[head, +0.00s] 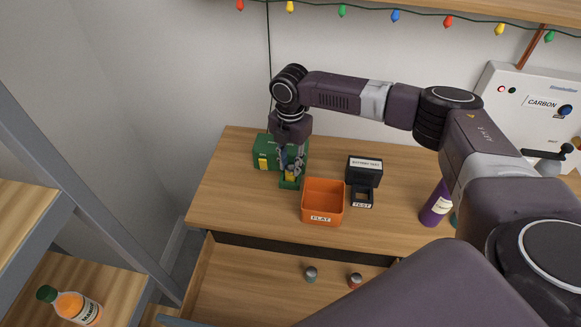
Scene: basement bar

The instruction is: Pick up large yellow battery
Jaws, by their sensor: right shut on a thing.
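My right gripper (291,172) points down over the back left of the wooden desk, in front of a green box (263,150) with a yellow patch. It is shut on a small yellow thing, which looks like the large yellow battery (290,179); the fingers hide most of it. A low green holder (288,186) sits right below the fingers. I cannot tell whether the battery still touches that holder. My left gripper is not in view.
An orange bin (323,221) labelled FLAT stands right of the gripper, beside a black tester (361,197). A purple bottle (436,206) stands farther right. An open drawer (240,283) below holds two small cylinders (310,274). An orange bottle (75,306) lies on a left shelf.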

